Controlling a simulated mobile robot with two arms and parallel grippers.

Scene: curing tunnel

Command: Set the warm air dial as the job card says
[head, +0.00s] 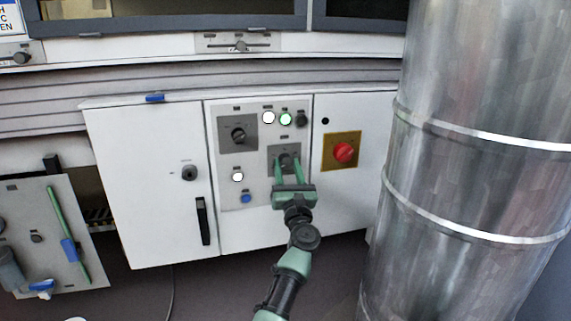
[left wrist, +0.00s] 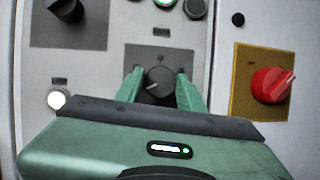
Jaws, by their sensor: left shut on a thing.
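A dark round dial (head: 287,158) with a pale pointer line sits on a grey plate in the middle of the white control cabinet. My left gripper (head: 289,167) has its two green fingers on either side of this dial, shut on it. A second dark dial (head: 238,134) sits on a darker plate, up and left. The labels are too small to read, so I cannot tell which is the warm air dial. My right gripper and a readable job card are not in view.
A red rotary switch (head: 345,152) on a yellow plate is to the right. Lit white and green lamps (head: 285,119) are above, a blue button (head: 246,198) at lower left. A large metal duct (head: 480,160) stands close on the right.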

